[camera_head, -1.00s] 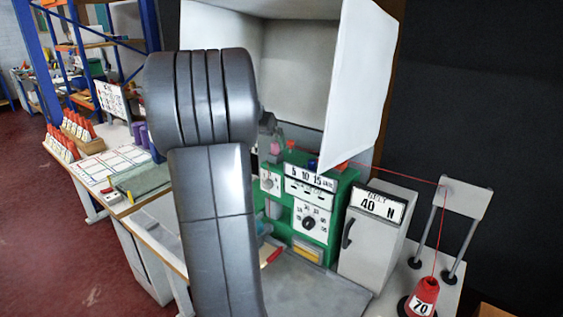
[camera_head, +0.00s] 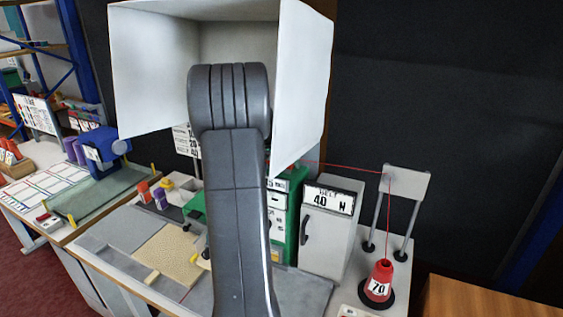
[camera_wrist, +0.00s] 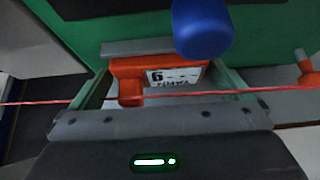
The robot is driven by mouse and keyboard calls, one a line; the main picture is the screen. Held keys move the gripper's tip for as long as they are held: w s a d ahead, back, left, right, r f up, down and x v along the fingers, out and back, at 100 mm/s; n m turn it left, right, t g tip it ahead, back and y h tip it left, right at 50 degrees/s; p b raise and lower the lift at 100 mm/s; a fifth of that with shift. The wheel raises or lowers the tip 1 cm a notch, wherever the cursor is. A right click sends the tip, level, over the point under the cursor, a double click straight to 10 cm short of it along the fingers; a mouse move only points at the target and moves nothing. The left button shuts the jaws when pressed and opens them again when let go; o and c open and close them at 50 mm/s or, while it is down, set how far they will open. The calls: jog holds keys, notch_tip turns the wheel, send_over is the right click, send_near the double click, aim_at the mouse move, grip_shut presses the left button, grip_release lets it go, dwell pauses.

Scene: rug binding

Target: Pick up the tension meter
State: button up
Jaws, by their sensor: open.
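An orange-red device with a white label (camera_wrist: 160,75), which looks like the tension meter, sits against the green machine in the wrist view. The label shows a large 6; its smaller text is unclear. My gripper (camera_wrist: 160,68) is open, with one green-grey finger on each side of the device. I cannot tell whether the fingers touch it. A red thread (camera_wrist: 40,103) crosses in front. In the head view my arm hides the gripper and the device.
The green machine (camera_head: 281,225) stands beside a white cabinet marked 40 N (camera_head: 325,240). A red cone marked 70 (camera_head: 379,283) hangs or stands below a thread stand (camera_head: 406,184). A blue device (camera_head: 100,152) is at left.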

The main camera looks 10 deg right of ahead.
jog(key=c, duration=1)
